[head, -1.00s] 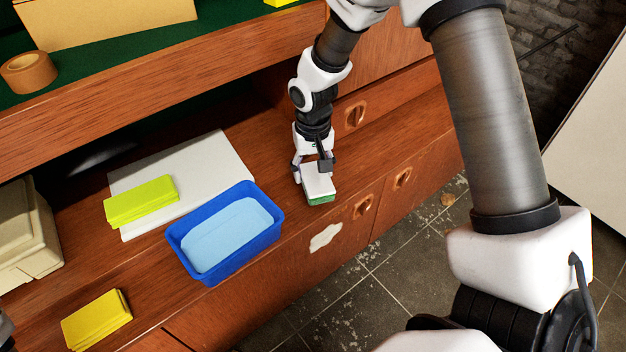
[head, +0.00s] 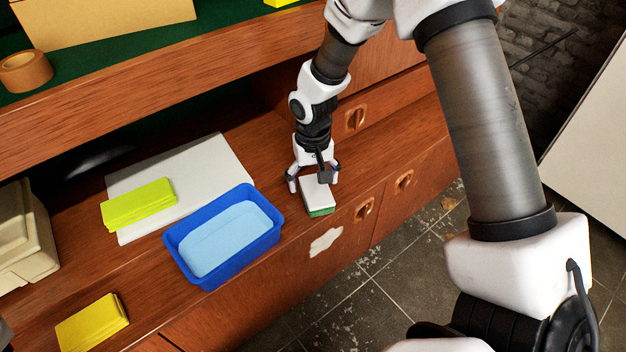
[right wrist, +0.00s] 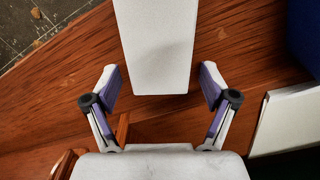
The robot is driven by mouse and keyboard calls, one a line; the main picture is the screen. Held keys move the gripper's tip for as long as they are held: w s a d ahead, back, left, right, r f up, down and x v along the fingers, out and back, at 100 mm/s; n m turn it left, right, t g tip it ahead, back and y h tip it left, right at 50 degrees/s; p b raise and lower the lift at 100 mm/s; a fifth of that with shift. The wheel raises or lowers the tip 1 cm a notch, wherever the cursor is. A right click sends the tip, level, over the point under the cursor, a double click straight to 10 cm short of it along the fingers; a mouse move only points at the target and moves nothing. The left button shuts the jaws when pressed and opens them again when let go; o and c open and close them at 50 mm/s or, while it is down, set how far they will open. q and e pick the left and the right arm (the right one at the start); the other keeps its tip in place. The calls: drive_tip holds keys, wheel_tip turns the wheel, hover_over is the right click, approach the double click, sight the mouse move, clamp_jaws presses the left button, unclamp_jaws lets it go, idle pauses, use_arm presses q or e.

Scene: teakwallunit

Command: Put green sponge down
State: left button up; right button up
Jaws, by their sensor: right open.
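The green sponge (head: 319,198) has a white top and a green lower layer. It lies flat on the wooden ledge, close to its front edge, right of the blue tub. My right gripper (head: 314,184) is open just above and behind the sponge. In the right wrist view the sponge's white face (right wrist: 157,45) shows beyond and between the spread fingers, which do not touch it. My left gripper is not clearly visible in the head view.
A blue tub (head: 181,262) with light-blue contents stands left of the sponge. Behind it lies a white board (head: 215,158) with a yellow-green pad stack (head: 138,203). A yellow stack (head: 92,322) lies at front left. A brown upper shelf edge (head: 150,105) overhangs the back.

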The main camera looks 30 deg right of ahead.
sight(313, 181)
wheel_tip(313, 181, up, 12)
drive_tip(key=p, duration=0.4)
drive_tip(key=shift+f, duration=0.2)
